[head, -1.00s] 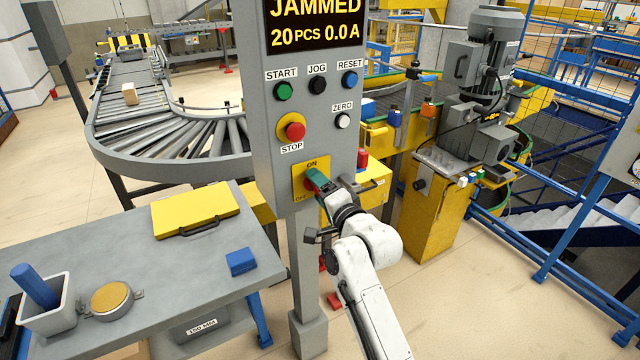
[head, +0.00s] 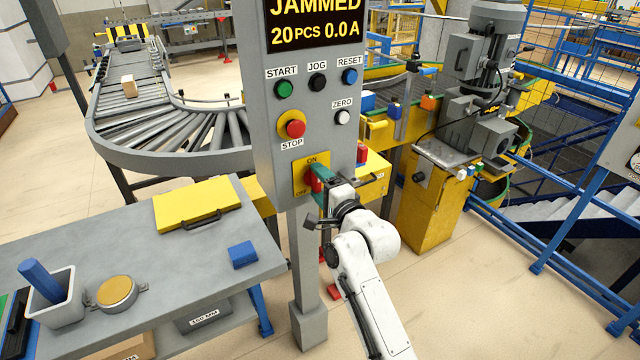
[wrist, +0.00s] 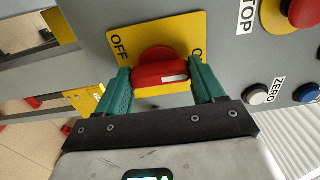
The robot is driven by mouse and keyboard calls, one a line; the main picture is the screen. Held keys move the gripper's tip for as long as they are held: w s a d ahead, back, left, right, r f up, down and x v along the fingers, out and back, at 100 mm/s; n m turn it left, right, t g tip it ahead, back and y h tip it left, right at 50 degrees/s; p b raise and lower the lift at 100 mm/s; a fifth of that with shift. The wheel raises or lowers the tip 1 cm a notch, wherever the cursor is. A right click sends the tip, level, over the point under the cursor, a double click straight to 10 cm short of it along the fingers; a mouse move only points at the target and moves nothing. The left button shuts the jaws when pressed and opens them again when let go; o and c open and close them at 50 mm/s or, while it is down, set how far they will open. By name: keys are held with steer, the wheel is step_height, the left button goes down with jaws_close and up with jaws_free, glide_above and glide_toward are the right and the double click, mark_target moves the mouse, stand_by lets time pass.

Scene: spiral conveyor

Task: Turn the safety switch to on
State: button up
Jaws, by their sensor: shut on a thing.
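The safety switch is a red rotary knob (wrist: 158,68) on a yellow plate (head: 299,179) on the grey control post. In the head view the plate reads ON at the top and OFF at the lower left. In the wrist view OFF shows left of the knob, and the ON lettering is partly hidden by the right finger. My gripper (wrist: 160,85) has its green fingers on both sides of the knob's handle and is shut on it. In the head view my gripper (head: 321,183) hides much of the knob. I cannot tell which label the handle points to.
Above the switch are a red stop button (head: 296,128) and the START (head: 284,89), JOG, RESET and ZERO (head: 343,118) buttons. The display (head: 312,25) reads JAMMED. A grey bench (head: 150,275) stands at left, with a yellow case (head: 190,203) on it.

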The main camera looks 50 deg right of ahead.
steer(key=shift+f, duration=0.1)
steer(key=o, duration=1)
steer(key=shift+o, duration=0.2)
steer(key=b+v, duration=0.2)
steer(key=v, duration=0.9)
steer(key=s+a+f+n+g+y, duration=0.2)
steer(key=s+a+f+n+g, duration=0.45)
steer(key=f, duration=0.35)
steer(key=s+a+f+n+g+y, duration=0.2)
steer(key=s+a+f+n+g, duration=0.3)
steer(key=s+f+n, duration=0.3)
steer(key=s+a+f+n+g, duration=0.3)
steer(key=s+f+n+g, duration=0.1)
steer(key=s, duration=0.6)
steer(key=shift+f+n+g+y, duration=0.2)
steer(key=shift+n+g+y, duration=0.25)
steer(key=shift+n, duration=0.7)
